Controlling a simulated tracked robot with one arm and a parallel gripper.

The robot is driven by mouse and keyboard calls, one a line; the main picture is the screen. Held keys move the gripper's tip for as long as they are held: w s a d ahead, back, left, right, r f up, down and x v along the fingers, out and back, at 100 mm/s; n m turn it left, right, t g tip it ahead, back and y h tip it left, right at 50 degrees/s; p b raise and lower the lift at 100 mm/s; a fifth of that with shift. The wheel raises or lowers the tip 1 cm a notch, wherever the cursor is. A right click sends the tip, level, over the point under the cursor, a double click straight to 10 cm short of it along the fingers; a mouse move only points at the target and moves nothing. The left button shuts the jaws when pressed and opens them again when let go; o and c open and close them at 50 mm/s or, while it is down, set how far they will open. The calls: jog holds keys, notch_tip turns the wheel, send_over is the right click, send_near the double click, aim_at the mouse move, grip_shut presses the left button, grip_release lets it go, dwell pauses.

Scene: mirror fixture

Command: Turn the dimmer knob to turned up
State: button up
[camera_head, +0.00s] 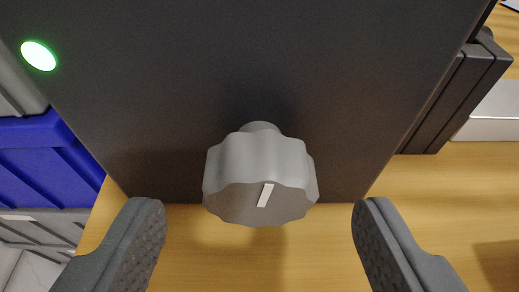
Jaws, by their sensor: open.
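The dimmer knob (260,178) is grey with a scalloped edge and sticks out from a dark panel (250,60). A white pointer mark on its face is tilted slightly, its upper end leaning right. My gripper (257,240) is open, with one grey textured finger at the lower left and the other at the lower right. The knob lies between the two fingers in the picture, with a clear gap on each side. Neither finger appears to touch it.
A lit green light (38,56) is on the panel's upper left. Blue (40,160) and grey objects stand at the left. A dark ribbed object (455,95) and a pale box (492,112) are at the right. The wooden surface (440,210) is clear at lower right.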

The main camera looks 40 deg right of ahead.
jog(key=shift+x, duration=1.35)
jog(key=c, duration=1)
jog(key=shift+b, duration=0.3)
